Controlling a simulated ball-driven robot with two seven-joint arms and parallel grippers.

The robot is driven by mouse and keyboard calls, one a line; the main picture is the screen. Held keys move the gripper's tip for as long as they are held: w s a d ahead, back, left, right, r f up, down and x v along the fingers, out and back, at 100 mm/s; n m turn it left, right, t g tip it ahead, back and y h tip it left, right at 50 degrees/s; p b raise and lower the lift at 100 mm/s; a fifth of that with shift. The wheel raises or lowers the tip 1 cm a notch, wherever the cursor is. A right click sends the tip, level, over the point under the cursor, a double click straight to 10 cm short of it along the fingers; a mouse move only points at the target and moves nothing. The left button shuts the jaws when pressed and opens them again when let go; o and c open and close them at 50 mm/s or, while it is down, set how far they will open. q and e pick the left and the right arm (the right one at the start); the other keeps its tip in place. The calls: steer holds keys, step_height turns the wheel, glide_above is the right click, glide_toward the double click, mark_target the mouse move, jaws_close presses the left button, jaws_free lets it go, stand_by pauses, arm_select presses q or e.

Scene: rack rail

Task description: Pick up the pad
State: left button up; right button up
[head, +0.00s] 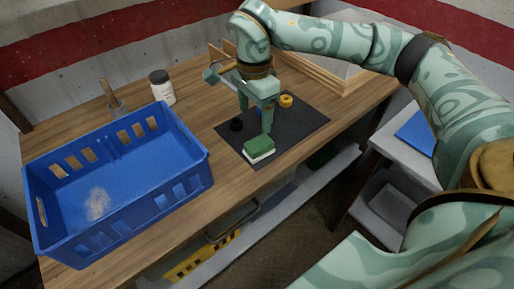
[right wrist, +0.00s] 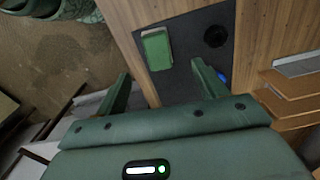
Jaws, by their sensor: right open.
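The pad (head: 259,147), a green block with a white underside, lies on the dark mat (head: 302,128) near its front edge. In the right wrist view the pad (right wrist: 157,48) lies beyond the fingertips, roughly between their lines. My right gripper (head: 256,120) is open and empty, pointing down above the mat. One finger comes close to the pad in the head view; I cannot tell whether they touch. The gripper's two fingers also show in the right wrist view (right wrist: 161,76). My left gripper is not in view.
A black round thing (head: 236,125) and a yellow ring (head: 286,101) lie on the mat. A blue crate (head: 190,140) stands left on the wooden table, with a white jar (head: 162,88) and a brush (head: 113,103) behind it. A wooden rack (head: 318,68) stands behind the mat.

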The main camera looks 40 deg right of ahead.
mark_target(257, 143)
step_height(257, 143, down, 6)
steer(key=shift+r+b, duration=0.1)
steer(key=shift+b, duration=0.6)
steer(key=f, duration=0.1)
steer(key=f+b, duration=0.1)
steer(key=f, duration=0.1)
steer(key=f+b, duration=0.1)
steer(key=shift+s+d+f, duration=0.15)
steer(key=shift+s+f, duration=0.15)
steer(key=shift+f, duration=0.35)
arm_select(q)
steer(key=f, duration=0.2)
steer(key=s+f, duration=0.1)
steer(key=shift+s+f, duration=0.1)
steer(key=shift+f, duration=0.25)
arm_select(e)
steer(key=c, duration=1.1)
